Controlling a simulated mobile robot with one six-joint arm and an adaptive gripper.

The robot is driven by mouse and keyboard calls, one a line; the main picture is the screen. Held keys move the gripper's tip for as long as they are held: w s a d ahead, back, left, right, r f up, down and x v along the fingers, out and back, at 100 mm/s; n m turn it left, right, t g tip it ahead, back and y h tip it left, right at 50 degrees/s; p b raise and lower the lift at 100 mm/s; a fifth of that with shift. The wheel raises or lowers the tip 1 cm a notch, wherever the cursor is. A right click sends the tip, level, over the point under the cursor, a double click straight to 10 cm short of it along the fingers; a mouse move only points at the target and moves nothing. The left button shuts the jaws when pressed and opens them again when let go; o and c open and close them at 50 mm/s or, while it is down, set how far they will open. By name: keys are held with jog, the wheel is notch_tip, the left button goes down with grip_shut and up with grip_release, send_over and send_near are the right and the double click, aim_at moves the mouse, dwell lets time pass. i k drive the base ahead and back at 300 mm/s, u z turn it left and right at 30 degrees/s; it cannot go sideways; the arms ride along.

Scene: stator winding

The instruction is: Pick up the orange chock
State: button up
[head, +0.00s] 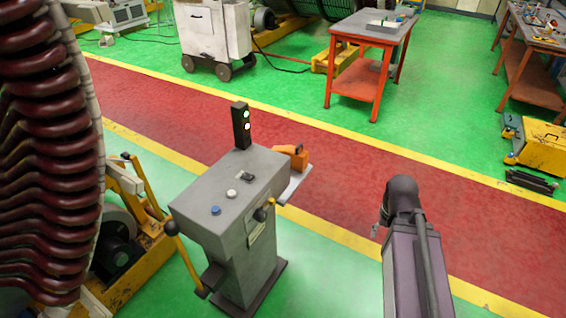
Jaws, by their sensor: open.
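An orange chock (292,155) sits on a small light shelf (296,184) at the far right side of the grey control console. It appears as an orange block with a dark part on top. My arm rises at the right of the picture, and my gripper (376,229) shows only as a small grey piece beside the arm's dark end. The rest of the gripper is hidden behind the arm. The gripper is open, to the right of the chock and clearly apart from it.
The grey console (213,187) carries buttons, a signal light post (241,126) and yellow levers. A large wound stator (45,150) stands at the left. An orange-red table (368,65) and a white cabinet (213,32) stand behind. The red walkway (440,195) is mostly clear.

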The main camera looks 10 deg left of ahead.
aim_at(299, 157)
jog(key=u, duration=0.55)
jog(key=i, duration=1)
